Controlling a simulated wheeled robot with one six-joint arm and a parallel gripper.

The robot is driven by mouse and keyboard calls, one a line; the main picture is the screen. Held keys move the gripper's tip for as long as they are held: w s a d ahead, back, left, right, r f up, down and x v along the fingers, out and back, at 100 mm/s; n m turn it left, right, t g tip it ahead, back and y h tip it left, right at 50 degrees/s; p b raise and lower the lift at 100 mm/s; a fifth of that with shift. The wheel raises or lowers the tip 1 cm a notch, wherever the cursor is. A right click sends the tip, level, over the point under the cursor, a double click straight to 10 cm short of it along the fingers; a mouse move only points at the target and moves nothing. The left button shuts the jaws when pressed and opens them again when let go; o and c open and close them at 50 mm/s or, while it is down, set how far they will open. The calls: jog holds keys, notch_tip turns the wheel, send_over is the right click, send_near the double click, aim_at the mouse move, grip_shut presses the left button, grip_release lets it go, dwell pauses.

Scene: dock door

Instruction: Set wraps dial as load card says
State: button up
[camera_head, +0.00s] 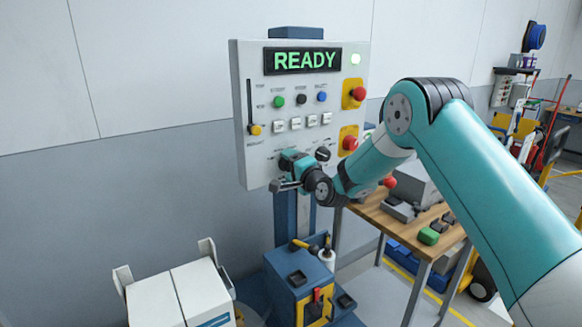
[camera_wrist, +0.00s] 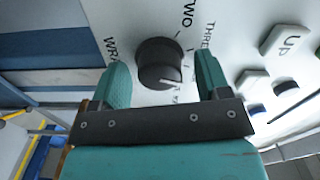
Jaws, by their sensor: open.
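The wraps dial (camera_wrist: 160,64) is a round black knob on the white panel, seen in the wrist view. Its label is partly visible as "WR", with "TWO" and "THREE" printed around it. A pale mark on the knob points to the lower right in the picture. My gripper (camera_wrist: 163,72) is open, with one teal finger on each side of the dial; I cannot tell whether they touch it. In the head view my gripper (camera_head: 284,174) is at the panel's lower part and hides this dial. I cannot make out a load card in either view.
The control panel (camera_head: 256,160) shows READY on its display (camera_head: 302,60). Another black knob (camera_head: 322,153), a slider (camera_head: 254,128), small buttons and red stop buttons (camera_head: 359,94) surround my gripper. A wooden workbench (camera_head: 372,212) with boxes stands to the right.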

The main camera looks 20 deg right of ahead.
jog(key=b+v, duration=0.9)
jog(key=v, duration=0.8)
jog(key=shift+s+b, duration=0.25)
jog(key=shift+b, duration=0.1)
jog(key=s+a+n+g+y, duration=0.4)
jog(key=s+a+n+g, duration=0.5)
jog(key=s+a+n, duration=0.35)
jog(key=s+d+f+n+g+h, duration=0.1)
jog(key=s+n+g+h, duration=0.1)
jog(key=s, duration=0.8)
jog(key=s+d+f+n+g+h, duration=0.1)
jog(key=s+n+g+h, duration=0.2)
jog(key=s, duration=0.8)
jog(key=n+g, duration=0.2)
jog(key=g, duration=0.1)
jog(key=shift+d+f, duration=0.3)
jog(key=shift+d, duration=0.05)
jog(key=shift+c, duration=0.3)
